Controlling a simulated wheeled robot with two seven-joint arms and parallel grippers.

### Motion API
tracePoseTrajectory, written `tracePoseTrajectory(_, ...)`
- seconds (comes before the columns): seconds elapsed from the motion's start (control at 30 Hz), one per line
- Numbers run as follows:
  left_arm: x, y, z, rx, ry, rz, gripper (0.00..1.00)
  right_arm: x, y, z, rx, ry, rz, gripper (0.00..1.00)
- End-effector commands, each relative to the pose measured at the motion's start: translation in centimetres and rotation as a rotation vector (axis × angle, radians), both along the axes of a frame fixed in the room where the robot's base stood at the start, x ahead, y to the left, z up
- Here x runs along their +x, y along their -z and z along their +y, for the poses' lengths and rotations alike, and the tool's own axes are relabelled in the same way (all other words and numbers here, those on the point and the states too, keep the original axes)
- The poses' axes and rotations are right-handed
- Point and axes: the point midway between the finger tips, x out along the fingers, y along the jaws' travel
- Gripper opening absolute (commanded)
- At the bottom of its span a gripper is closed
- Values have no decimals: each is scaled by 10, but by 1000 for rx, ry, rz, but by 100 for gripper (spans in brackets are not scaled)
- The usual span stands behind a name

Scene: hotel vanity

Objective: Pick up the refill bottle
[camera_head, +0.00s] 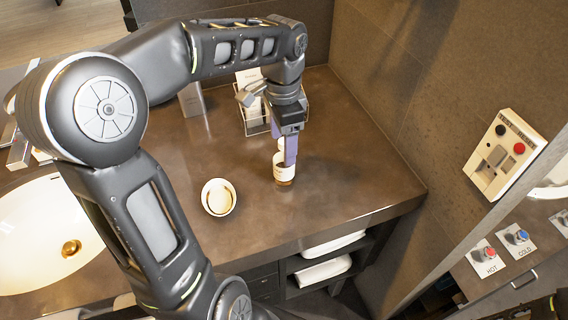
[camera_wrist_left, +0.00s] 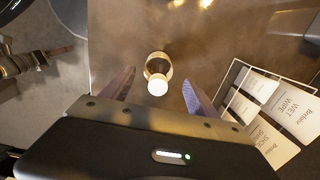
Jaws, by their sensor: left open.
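The refill bottle (camera_head: 284,182) stands upright on the brown counter, with a white label and an amber base. In the left wrist view the bottle (camera_wrist_left: 158,66) is seen from above, its round white cap (camera_wrist_left: 157,86) toward me. My left gripper (camera_head: 287,156) reaches down over the bottle, and its fingers hide part of the upper bottle in the head view. In the left wrist view the open left gripper (camera_wrist_left: 158,82) has one finger on each side of the bottle, with gaps visible. My right gripper does not show.
A wire rack (camera_head: 256,127) with labelled packets stands behind the bottle; it also shows in the left wrist view (camera_wrist_left: 232,92). A white round dish (camera_head: 219,197) sits left of the bottle. A basin (camera_head: 40,225) is farther left. The counter right of the bottle is clear up to the wall.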

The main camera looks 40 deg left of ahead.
Motion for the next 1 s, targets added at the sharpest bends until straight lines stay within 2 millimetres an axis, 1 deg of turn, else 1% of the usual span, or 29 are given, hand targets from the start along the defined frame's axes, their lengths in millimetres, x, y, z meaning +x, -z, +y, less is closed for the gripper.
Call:
tracePoseTrajectory(0.1, -1, 15, -2, -2, 0, 6, 69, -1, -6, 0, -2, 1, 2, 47)
tracePoseTrajectory(0.2, -1, 31, -3, -1, -1, 6, 69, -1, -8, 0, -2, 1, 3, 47)
tracePoseTrajectory(0.33, 0, 43, -3, 0, -2, 1, 69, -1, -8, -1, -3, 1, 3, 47)
tracePoseTrajectory(0.93, 0, 44, -3, 1, -2, -1, 69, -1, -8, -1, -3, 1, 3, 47)
tracePoseTrajectory(1.0, 0, 44, -3, 1, -2, -1, 64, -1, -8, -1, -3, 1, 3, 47)
